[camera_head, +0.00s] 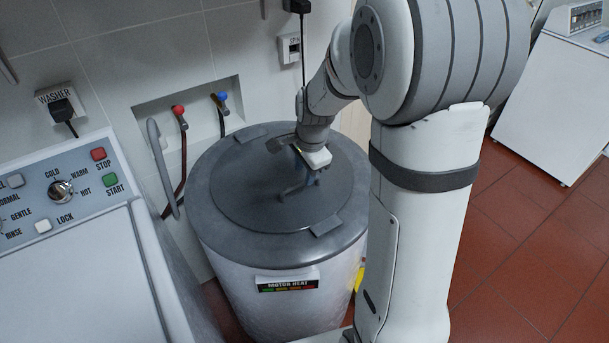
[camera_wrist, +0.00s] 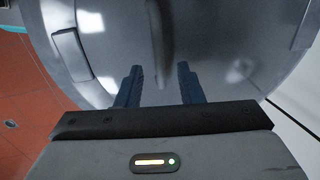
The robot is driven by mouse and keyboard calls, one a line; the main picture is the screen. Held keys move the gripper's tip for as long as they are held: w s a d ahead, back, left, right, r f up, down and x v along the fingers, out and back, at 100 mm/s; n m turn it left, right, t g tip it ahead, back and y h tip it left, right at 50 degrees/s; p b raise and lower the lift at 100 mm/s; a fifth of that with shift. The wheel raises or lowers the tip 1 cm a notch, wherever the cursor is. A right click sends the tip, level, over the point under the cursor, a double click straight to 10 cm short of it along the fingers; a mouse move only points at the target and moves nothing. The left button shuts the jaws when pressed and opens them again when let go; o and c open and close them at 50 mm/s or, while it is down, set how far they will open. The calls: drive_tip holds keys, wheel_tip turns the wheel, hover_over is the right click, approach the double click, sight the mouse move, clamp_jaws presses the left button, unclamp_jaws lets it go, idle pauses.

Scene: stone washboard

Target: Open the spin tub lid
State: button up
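The spin tub (camera_head: 275,300) is a round, pale drum with a dark grey rim. Its round grey lid (camera_head: 245,195) lies flat and closed on top, with a raised bar handle (camera_head: 290,191) near the middle. My gripper (camera_head: 302,184) is over the middle of the lid, close to the handle and partly covering it. The handle (camera_wrist: 160,45) shows just beyond the fingertips, roughly in line with the gap. I cannot tell whether a finger touches it.
The washer (camera_head: 85,285) with its control panel (camera_head: 60,192) stands left of the tub. A wall recess behind holds red and blue taps (camera_head: 180,112) and a grey hose (camera_head: 160,160). A white appliance (camera_head: 550,105) stands far right. Red tile floor (camera_head: 530,240) is clear on the right.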

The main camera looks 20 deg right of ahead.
sight(302, 182)
drive_tip(key=shift+w+a+f, duration=0.1)
drive_tip(key=shift+w+f, duration=0.05)
drive_tip(key=shift+f, duration=0.7)
drive_tip(key=shift+w+f, duration=0.15)
drive_tip(key=shift+f, duration=0.7)
clamp_jaws()
drive_tip(key=shift+r, duration=0.1)
